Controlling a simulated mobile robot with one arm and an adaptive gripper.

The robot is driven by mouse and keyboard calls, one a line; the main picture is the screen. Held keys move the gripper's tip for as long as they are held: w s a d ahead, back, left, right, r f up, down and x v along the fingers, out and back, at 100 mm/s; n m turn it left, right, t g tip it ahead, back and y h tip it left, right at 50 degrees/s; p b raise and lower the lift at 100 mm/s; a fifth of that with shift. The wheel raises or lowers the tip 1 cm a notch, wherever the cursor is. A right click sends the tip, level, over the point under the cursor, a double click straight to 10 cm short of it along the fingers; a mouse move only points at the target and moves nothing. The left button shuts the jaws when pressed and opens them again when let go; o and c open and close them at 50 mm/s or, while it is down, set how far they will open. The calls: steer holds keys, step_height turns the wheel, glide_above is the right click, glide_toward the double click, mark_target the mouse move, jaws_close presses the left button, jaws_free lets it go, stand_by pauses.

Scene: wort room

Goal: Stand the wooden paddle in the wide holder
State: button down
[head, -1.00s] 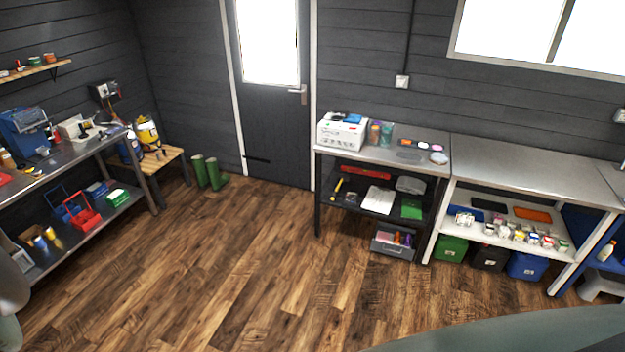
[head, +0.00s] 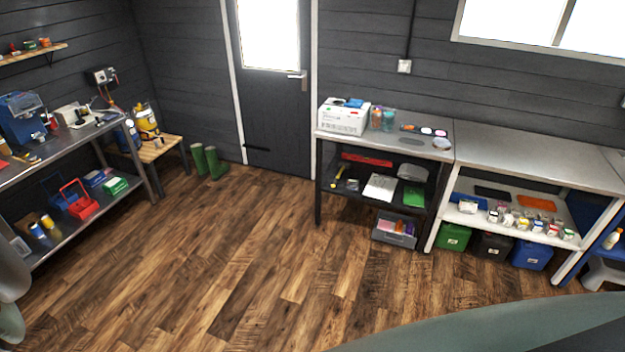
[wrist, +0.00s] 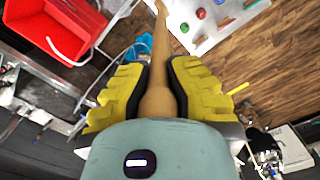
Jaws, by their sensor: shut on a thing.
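In the wrist view my gripper (wrist: 158,66) has two black-and-yellow fingers, one on each side of a light wooden handle. I take this to be the wooden paddle (wrist: 156,99). The gripper is shut on it. In the head view neither the fingers nor the paddle show. I cannot pick out the wide holder with certainty in either view.
A dark shelf table (head: 421,154) with a white box (head: 343,117) stands by the door. A pale workbench (head: 520,155) adjoins it. A cluttered metal bench (head: 78,138) is at the left. Green boots (head: 215,164) stand near the door. The wooden floor (head: 240,255) between is clear.

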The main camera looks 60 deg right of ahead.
step_height(320, 180, down, 9)
steer(key=b, duration=0.8)
steer(key=shift+f, duration=0.15)
stand_by(0.3)
steer(key=c, duration=1)
jaws_free()
steer(key=shift+s+r, duration=0.1)
steer(key=shift+r, duration=3.65)
steer(key=shift+a, duration=0.1)
